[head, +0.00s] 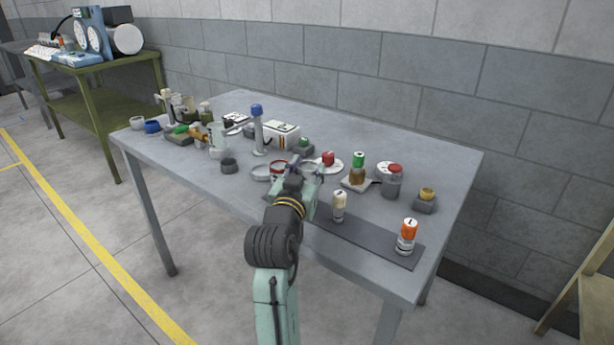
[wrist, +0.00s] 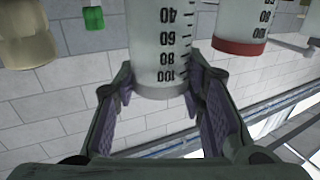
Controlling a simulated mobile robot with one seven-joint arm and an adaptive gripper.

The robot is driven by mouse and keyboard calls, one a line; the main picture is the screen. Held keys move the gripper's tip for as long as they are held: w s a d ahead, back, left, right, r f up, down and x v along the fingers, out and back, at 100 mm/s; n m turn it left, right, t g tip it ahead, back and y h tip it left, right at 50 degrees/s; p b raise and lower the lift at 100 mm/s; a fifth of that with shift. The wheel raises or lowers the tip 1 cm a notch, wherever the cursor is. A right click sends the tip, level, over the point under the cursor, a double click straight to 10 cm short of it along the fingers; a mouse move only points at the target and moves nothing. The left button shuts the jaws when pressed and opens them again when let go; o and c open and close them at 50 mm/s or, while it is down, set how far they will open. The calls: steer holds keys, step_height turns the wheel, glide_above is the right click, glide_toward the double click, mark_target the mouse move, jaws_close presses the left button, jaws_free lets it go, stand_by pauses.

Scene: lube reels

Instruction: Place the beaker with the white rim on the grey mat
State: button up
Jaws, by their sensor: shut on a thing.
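A clear graduated beaker with a whitish rim (wrist: 160,45) stands between the two fingers of my gripper (wrist: 160,85), filling the middle of the wrist view. The fingers are shut on it near its rim. In the head view my gripper (head: 301,172) is over the front middle of the table and hides most of the held beaker; I cannot tell whether its base touches the table. The grey mat (head: 372,236) is a dark strip along the front right edge of the table, to the right of my gripper.
A beaker with a red rim (wrist: 240,47) is close beside the held one. On the mat stand a white-capped bottle (head: 339,207) and an orange-capped bottle (head: 406,238), with bare mat between them. Several jars and dishes crowd the table (head: 440,165) behind.

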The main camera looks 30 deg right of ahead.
steer(key=shift+f, duration=1.1)
steer(key=shift+f, duration=0.25)
steer(key=o, duration=1.2)
steer(key=shift+c, duration=0.2)
steer(key=shift+r, duration=0.1)
